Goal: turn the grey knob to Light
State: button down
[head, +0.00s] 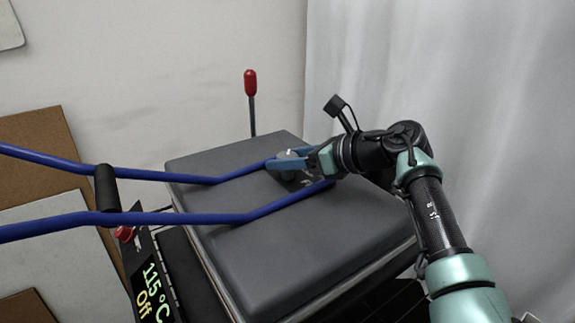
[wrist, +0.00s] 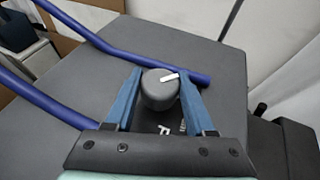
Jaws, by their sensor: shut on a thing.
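The grey knob (wrist: 159,92) is a dark round knob with a white pointer mark, on top of the grey press head. In the wrist view the white mark points to the right and slightly up. My gripper (wrist: 160,88) has its two blue fingers on either side of the knob and is shut on it. In the head view my gripper (head: 283,163) reaches in from the right and mostly covers the knob (head: 288,154). Lettering beside the knob is partly visible in the wrist view, but the setting labels are mostly hidden.
The press head (head: 290,260) has two blue bars (head: 180,217) running left with a black grip (head: 106,188). A red-tipped lever (head: 250,84) stands behind. A display (head: 152,292) reads 115 °C and Off, beside a red button (head: 124,233). A curtain hangs at right.

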jog(key=shift+f+n+g, duration=0.1)
jog(key=shift+n+g, duration=0.2)
jog(key=shift+g, duration=0.1)
dwell(0.3)
jog(key=shift+c, duration=1.3)
grip_release()
jog(key=b+v, duration=0.1)
jog(key=v, duration=1.2)
jog(key=shift+d+f, duration=0.1)
